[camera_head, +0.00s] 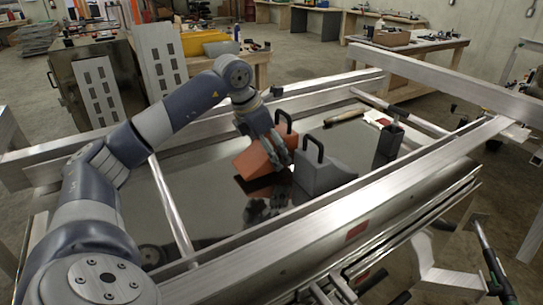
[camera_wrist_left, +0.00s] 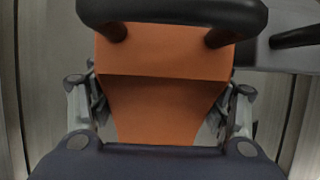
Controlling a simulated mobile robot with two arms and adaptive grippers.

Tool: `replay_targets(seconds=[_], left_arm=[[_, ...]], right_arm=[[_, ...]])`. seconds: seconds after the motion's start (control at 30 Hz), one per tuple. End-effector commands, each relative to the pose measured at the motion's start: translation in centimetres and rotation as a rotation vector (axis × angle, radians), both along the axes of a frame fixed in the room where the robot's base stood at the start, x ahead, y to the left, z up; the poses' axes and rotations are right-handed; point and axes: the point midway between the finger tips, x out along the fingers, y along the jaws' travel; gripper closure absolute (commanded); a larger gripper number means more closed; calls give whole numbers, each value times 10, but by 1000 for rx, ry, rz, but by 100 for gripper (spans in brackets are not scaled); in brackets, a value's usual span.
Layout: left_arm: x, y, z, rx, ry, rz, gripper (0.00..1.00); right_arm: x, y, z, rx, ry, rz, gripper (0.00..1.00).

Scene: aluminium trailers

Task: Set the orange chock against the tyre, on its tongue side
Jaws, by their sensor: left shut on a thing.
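The orange chock (camera_head: 254,163) is a wedge with a black loop handle (camera_head: 284,120). It is over the shiny dark sheet inside the trailer frame; I cannot tell whether it touches the sheet. My left gripper (camera_head: 275,148) is shut on it, with fingers on both sides of the wedge. In the left wrist view the orange chock (camera_wrist_left: 160,55) fills the middle between the fingers (camera_wrist_left: 160,112), its black handle crossing the top. A grey chock (camera_head: 320,175) with a black handle stands just right of it. I cannot make out a tyre. My right gripper is not in view.
Aluminium rails (camera_head: 345,222) border the dark sheet (camera_head: 200,180). A dark block with a handle (camera_head: 388,145) stands to the right, and a brush with a wooden handle (camera_head: 345,116) lies behind it. Workbenches (camera_head: 410,60) stand behind.

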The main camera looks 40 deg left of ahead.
Motion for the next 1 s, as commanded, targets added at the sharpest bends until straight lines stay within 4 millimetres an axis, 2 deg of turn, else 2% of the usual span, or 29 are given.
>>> replay_targets(seconds=[0.17, 0.53, 0.57, 1.0], left_arm=[[0, 0, -15, 0, -3, 0, 73], [0, 0, -20, 0, -4, 0, 73], [0, 0, -20, 0, -1, 0, 23], [0, 0, -15, -1, -2, 0, 21]], right_arm=[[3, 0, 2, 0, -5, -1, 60], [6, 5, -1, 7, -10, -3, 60], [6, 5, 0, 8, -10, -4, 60], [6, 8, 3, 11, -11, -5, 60]])
